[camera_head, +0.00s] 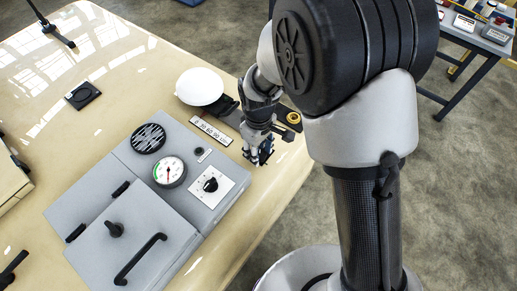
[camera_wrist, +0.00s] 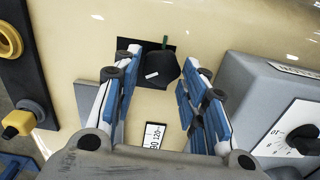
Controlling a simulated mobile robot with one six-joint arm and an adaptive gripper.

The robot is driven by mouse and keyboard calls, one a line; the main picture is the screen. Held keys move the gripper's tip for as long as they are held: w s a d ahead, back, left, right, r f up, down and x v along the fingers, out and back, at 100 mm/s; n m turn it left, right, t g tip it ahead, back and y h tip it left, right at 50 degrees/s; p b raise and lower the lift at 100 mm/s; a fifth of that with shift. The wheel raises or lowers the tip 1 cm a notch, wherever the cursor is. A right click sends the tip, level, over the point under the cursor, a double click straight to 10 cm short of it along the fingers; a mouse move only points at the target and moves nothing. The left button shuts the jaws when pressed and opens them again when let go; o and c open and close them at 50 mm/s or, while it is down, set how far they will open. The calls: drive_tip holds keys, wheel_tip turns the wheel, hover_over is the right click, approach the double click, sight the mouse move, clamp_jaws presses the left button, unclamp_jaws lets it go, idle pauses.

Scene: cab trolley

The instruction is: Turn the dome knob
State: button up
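A black knob (camera_wrist: 163,66) with a white mark on its side sits over a small dark plate on the cream surface in the wrist view. A small green mark shows at its far edge. My gripper (camera_wrist: 165,62) is open, with one finger on each side of the knob. There is a gap on the left; I cannot tell whether the right finger touches.
A number strip (camera_head: 211,131) lies between dome and grey panel (camera_head: 150,185), which carries a gauge (camera_head: 169,172) and a dial knob (camera_head: 210,185). A black bar with a yellow ring (camera_wrist: 8,38) and yellow knob (camera_wrist: 18,123) is on the wrist view's left.

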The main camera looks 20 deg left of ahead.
drive_tip(key=shift+o, duration=1)
wheel_tip(320, 180, up, 12)
drive_tip(key=shift+d, duration=0.1)
